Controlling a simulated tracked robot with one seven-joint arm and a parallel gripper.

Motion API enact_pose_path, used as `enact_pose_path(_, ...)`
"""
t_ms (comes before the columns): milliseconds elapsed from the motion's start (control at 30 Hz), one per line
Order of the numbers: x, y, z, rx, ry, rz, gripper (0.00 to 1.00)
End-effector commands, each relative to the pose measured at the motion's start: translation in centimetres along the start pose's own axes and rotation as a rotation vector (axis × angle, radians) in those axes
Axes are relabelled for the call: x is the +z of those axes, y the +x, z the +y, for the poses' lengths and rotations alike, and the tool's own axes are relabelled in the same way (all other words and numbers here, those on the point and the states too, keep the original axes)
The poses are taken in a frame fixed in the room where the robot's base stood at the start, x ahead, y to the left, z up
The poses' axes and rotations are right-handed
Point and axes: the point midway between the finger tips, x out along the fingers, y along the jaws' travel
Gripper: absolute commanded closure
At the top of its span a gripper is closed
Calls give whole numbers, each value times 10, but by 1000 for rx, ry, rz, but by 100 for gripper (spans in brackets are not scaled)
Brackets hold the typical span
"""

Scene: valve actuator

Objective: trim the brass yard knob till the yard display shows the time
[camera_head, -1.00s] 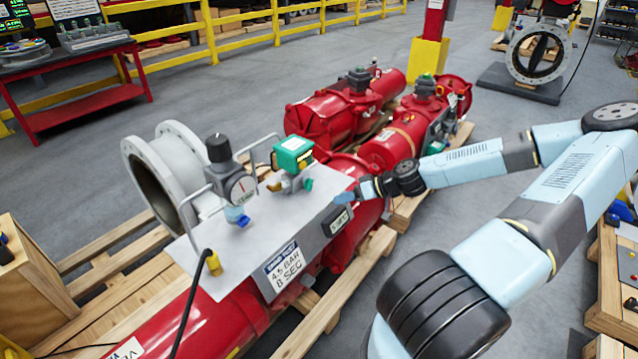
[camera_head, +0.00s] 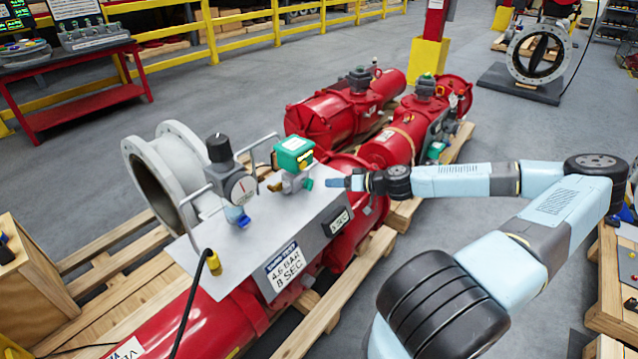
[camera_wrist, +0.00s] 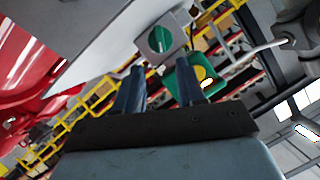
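A green-topped valve block (camera_head: 294,155) stands on the grey plate (camera_head: 262,213), with a small brass part (camera_head: 275,187) low on its left and a green knob (camera_head: 308,184) on its right. In the wrist view a green knob (camera_wrist: 160,40) faces me on a grey block, beside a green box (camera_wrist: 184,82) with a yellow disc. The dark display (camera_head: 337,222) is on the plate's right edge; its digits are too small to read surely. My gripper (camera_head: 331,183) points left at the block, just right of the green knob. Its fingers (camera_wrist: 160,88) are apart and empty.
A gauge regulator (camera_head: 238,187) stands left of the block, with a metal hoop frame behind it. A sign (camera_head: 282,270) on the plate reads 4.6 BAR 8 SEC. Red cylinders (camera_head: 340,105) lie beyond.

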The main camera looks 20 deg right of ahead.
Motion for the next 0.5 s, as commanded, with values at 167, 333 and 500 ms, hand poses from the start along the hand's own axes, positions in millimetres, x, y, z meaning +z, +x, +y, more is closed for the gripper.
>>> enact_pose_path(167, 0, 30, 0, -2, 0, -1, 61)
enact_pose_path(333, 1, 54, 0, -2, 0, -1, 61)
enact_pose_path(500, 1, 70, 0, -1, 0, -1, 61)
